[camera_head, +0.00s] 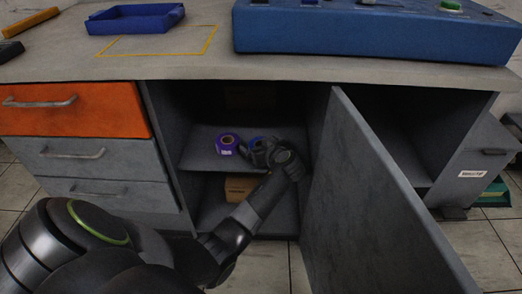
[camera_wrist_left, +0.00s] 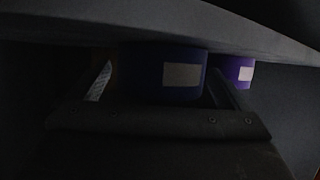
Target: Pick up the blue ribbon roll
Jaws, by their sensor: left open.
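The blue ribbon roll (camera_head: 255,140) is on the shelf inside the open cabinet, mostly hidden behind my left gripper in the head view. In the left wrist view the blue roll (camera_wrist_left: 180,75) shows a pale label and sits between the two fingers. My left gripper (camera_head: 259,150) is open at the roll; contact between fingers and roll cannot be told. A purple ribbon roll (camera_head: 227,144) stands just left of the blue one; it also shows in the left wrist view (camera_wrist_left: 236,72), beyond the right finger. My right gripper is not in view.
The cabinet's shelf (camera_head: 198,152) holds the rolls. The open cabinet door (camera_head: 375,200) stands right of my left arm. A cardboard box (camera_head: 238,188) lies below the shelf. Orange and grey drawers (camera_head: 75,109) are at the left. A blue tray (camera_head: 135,19) sits on the countertop.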

